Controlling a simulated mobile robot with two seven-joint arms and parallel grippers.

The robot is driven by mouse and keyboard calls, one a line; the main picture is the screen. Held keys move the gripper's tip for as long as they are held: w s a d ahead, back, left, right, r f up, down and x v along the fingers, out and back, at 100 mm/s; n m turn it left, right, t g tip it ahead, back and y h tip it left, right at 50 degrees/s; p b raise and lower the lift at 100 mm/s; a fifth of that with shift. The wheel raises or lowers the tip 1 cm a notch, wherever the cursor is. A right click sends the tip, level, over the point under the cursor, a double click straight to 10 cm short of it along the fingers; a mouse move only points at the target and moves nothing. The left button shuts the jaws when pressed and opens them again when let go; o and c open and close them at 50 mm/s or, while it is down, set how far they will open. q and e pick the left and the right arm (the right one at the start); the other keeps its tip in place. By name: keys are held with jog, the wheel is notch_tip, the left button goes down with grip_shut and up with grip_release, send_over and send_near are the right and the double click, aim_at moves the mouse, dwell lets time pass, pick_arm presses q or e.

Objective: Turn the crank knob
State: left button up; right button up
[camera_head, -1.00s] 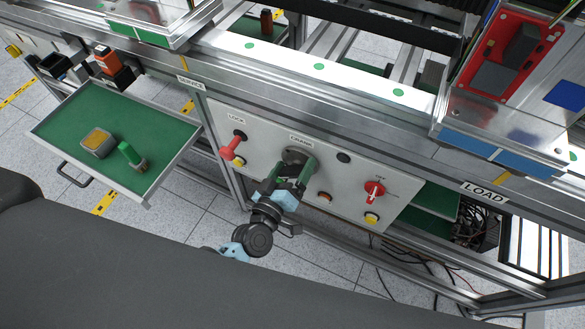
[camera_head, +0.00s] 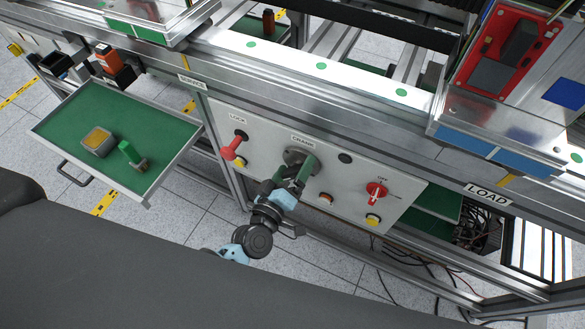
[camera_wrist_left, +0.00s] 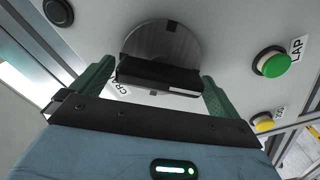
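The crank knob (camera_wrist_left: 158,74) is a dark bar in front of a round metal disc on the white panel. The disc (camera_head: 297,156) shows under the CRANK label in the head view, where the gripper hides most of the knob. My left gripper (camera_head: 296,168) is at the knob. My right gripper is not in view.
On the panel are a red LOCK lever (camera_head: 233,148), a red rotary switch (camera_head: 376,192), a yellow button (camera_head: 372,219) and an orange button (camera_head: 326,199). A green LAP button (camera_wrist_left: 277,64) shows in the wrist view. An open drawer (camera_head: 165,115) juts out at left.

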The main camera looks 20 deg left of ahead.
pick_arm(q)
jog(key=shift+s, duration=0.1)
jog(key=s+a, duration=0.1)
jog(key=s, duration=0.6)
jog(key=shift+s+a, duration=0.25)
dwell(0.4)
